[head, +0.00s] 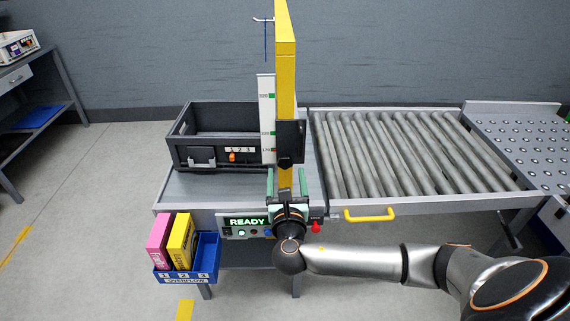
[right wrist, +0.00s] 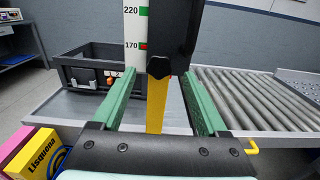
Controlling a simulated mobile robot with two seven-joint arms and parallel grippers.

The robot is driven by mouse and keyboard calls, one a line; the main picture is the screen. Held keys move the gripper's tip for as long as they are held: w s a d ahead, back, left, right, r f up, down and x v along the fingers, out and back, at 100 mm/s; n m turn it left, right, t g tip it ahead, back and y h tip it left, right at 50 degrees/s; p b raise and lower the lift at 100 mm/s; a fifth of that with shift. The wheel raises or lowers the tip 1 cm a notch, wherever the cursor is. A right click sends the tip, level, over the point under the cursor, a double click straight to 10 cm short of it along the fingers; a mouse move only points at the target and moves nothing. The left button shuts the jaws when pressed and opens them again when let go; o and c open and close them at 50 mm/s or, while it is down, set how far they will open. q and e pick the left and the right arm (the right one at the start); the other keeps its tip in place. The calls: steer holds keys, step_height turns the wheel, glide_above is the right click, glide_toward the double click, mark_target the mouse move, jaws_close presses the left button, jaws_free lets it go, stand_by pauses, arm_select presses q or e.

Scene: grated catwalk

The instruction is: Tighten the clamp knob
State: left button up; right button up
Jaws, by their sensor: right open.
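The clamp knob (head: 285,161) is a small dark knob low on the black clamp block (head: 291,138), which sits on the yellow post (head: 285,60). In the right wrist view the knob (right wrist: 159,67) shows at the lower end of the block (right wrist: 172,25). My right gripper (head: 286,176) is open and empty in front of the post, just below the knob in the head view. Its two green fingers stand left and right of the knob in the right wrist view, apart from it. My left gripper is out of view.
A white scale (head: 267,110) stands left of the post. A dark crate (head: 215,169) sits behind on the table. A roller conveyor (head: 400,150) lies to the right, with a yellow handle (head: 370,214). A READY panel (head: 243,222) and blue overflow bin (head: 188,276) are at the front.

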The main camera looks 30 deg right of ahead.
mark_target(285, 163)
steer(key=shift+x, duration=2.25)
jaws_close()
